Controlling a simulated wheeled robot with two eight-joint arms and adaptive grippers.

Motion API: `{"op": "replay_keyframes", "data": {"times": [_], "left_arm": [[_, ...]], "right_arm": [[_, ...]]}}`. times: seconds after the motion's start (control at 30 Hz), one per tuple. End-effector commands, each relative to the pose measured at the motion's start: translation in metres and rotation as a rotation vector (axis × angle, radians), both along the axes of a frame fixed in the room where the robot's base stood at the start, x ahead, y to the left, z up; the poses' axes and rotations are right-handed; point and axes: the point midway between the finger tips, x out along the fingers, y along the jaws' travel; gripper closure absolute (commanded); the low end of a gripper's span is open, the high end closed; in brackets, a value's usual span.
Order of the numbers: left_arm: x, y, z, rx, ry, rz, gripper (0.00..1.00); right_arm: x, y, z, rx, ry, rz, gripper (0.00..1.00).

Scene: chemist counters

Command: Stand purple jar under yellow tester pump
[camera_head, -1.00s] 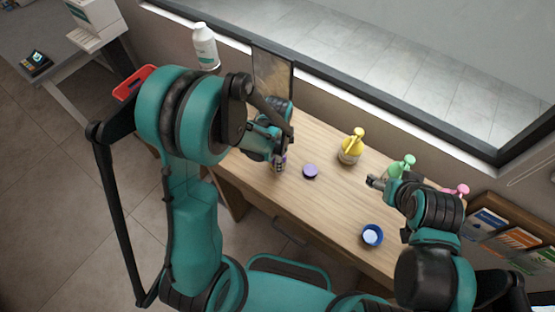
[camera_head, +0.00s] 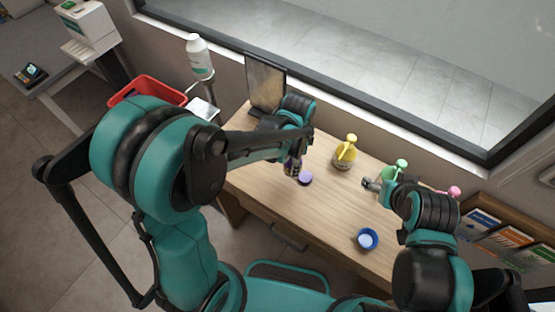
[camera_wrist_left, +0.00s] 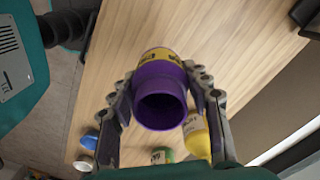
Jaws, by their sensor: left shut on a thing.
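The purple jar (camera_wrist_left: 160,93), with a yellow label band, is between the fingers of my left gripper (camera_wrist_left: 163,105), its open mouth facing the wrist camera. In the head view my left gripper (camera_head: 293,172) is low over the left part of the counter; the jar is mostly hidden there. The yellow tester pump (camera_head: 344,154) stands to the right of the gripper, near the back of the counter; it also shows beyond the jar in the left wrist view (camera_wrist_left: 196,138). My right gripper (camera_head: 372,184) is beside the green pump; its finger opening is too small to tell.
A green pump (camera_head: 394,171) and a pink pump (camera_head: 453,191) stand further right. A blue round container (camera_head: 367,240) is near the front edge. A dark upright panel (camera_head: 266,84) stands at the back left.

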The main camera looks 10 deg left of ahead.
Motion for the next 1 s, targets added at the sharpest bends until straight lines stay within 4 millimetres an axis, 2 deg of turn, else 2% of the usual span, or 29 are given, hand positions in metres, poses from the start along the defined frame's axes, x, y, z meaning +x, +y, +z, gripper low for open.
{"op": "replay_keyframes", "data": {"times": [0.03,0.2,0.37,0.47,0.57,0.67,0.8,1.0], "left_arm": [[-0.003,-0.011,0.008,0.0,0.0,-0.006,0.85],[-0.009,-0.035,0.022,0.0,0.0,-0.003,0.85],[-0.011,-0.044,0.028,0.0,0.0,0.0,0.85],[-0.01,-0.043,0.025,0.0,0.0,0.022,0.85],[-0.002,-0.032,0.015,0.0,0.0,0.107,0.85],[0.01,-0.011,-0.001,0.0,0.0,0.273,0.85],[0.029,0.029,-0.025,0.0,0.0,0.576,0.85],[0.046,0.082,-0.047,0.0,-0.001,0.961,0.85]], "right_arm": [[0.0,0.0,0.002,0.0,0.0,0.0,0.29],[0.0,0.0,0.005,0.0,0.0,0.0,0.29],[0.0,0.0,0.006,0.0,0.0,0.0,0.29],[0.0,0.0,0.002,0.0,0.0,0.0,0.29],[0.0,0.0,-0.012,0.0,0.0,0.0,0.29],[0.0,0.0,-0.037,0.0,0.0,0.0,0.29],[0.0,0.0,-0.075,0.0,0.0,0.0,0.29],[0.0,0.0,-0.117,0.0,0.0,0.0,0.29]]}}
